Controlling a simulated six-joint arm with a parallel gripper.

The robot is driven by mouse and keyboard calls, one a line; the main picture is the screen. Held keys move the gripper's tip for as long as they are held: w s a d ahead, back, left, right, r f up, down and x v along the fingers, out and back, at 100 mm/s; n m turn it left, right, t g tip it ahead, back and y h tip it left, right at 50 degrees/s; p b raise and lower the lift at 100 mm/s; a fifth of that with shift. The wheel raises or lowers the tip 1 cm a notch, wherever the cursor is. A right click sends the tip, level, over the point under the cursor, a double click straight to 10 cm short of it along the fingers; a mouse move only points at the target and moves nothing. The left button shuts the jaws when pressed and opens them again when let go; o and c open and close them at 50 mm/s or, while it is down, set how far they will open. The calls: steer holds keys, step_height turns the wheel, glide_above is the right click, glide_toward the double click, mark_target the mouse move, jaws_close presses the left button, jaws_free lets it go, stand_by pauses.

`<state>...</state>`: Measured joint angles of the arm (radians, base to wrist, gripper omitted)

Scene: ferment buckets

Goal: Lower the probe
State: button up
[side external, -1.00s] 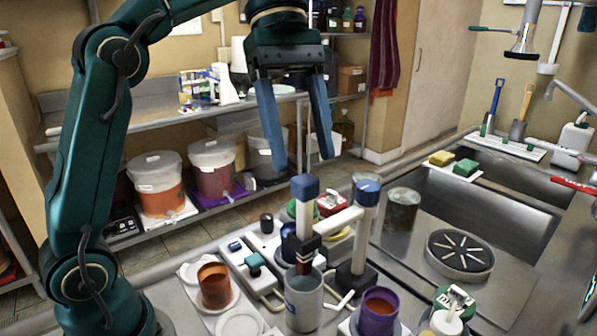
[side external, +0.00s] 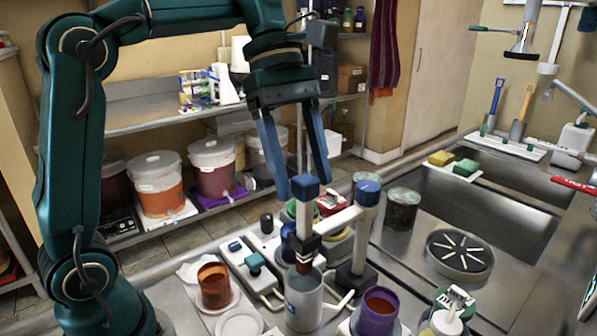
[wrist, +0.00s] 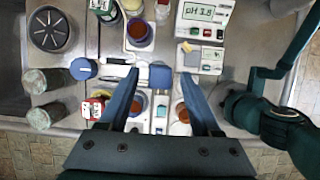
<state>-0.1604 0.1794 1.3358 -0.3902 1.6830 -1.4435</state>
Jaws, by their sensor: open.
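The probe (side external: 305,222) stands upright with a blue cap (side external: 305,187), carried by a white side arm from a stand (side external: 362,235) with its own blue top. Its dark lower end is over or in the mouth of a grey cup (side external: 304,305); I cannot tell how deep. My gripper (side external: 304,190) is open and points down, its blue fingers on either side of the probe's cap in the side view. In the wrist view the cap (wrist: 160,77) lies between the two fingertips of my gripper (wrist: 160,75), with gaps on both sides.
An orange cup (side external: 214,285) and a purple cup (side external: 378,312) flank the grey cup. A pH meter (wrist: 204,22) shows in the wrist view. A round dark drain-like disc (side external: 460,254) and a jar (side external: 402,210) stand on the right. The sink (side external: 490,210) lies behind them.

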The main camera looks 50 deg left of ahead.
steer(key=shift+f, duration=0.1)
steer(key=shift+c, duration=0.3)
jaws_close()
stand_by(1.2)
